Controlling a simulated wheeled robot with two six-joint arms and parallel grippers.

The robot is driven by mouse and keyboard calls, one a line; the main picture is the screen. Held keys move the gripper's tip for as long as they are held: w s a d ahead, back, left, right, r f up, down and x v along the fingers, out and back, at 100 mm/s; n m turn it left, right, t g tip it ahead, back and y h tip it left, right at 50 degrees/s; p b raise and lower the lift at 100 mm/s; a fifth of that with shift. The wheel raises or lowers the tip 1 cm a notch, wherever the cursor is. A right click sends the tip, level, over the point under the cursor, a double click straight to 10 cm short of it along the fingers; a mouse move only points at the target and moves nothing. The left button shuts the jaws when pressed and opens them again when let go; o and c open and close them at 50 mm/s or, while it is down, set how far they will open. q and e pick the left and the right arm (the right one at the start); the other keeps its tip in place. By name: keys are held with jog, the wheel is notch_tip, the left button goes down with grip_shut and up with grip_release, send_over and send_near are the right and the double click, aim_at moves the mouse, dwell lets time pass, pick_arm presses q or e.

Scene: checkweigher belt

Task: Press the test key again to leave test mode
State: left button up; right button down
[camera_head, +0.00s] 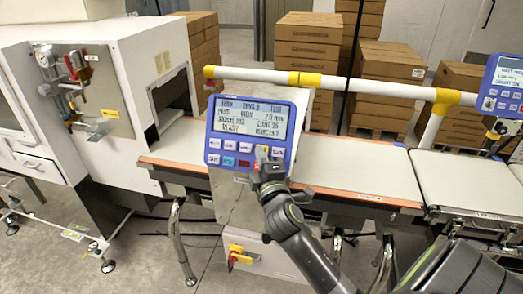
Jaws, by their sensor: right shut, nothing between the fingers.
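The blue control panel (207,155) stands at the centre, with a lit grey display (250,117) full of text. The top line seems to end in "TEST", and lower down "READY" shows. Below it are two rows of keys: several white ones, a yellow key (262,150) and a cyan key (229,162). I cannot read which is the test key. My right gripper (262,163) is shut and empty, its tips at the lower right keys, just below the yellow key. It hides part of the lower row. Whether it touches a key I cannot tell. My left gripper is not in view.
A conveyor belt (360,168) runs behind the panel, with a white-and-yellow guard rail (385,87) above it. A white cabinet (130,85) stands left. A second blue panel (505,82) is at the right edge. A red-and-yellow switch (238,257) sits below. Cartons (305,50) are stacked behind.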

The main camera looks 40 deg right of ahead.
jog(key=shift+w+d+f, duration=0.1)
dwell(0.6)
jog(key=shift+w+d+f, duration=0.1)
jog(key=shift+w+d, duration=0.05)
jog(key=shift+d, duration=0.05)
jog(key=shift+w+d+f+b, duration=0.15)
jog(key=shift+w+d+b, duration=0.05)
jog(key=shift+d+b, duration=0.1)
dwell(0.7)
jog(key=shift+a, duration=0.15)
jog(key=shift+s+a+r+p, duration=0.35)
jog(key=shift+s+a+p, duration=0.15)
jog(key=shift+p, duration=0.05)
dwell(0.3)
jog(key=shift+s+a+r+p, duration=0.6)
jog(key=shift+s+a+p, duration=0.1)
jog(key=shift+a+p, duration=0.15)
jog(key=shift+s+a+r+p, duration=0.55)
jog(key=shift+s+a+p, duration=0.15)
jog(key=shift+a+p, duration=0.1)
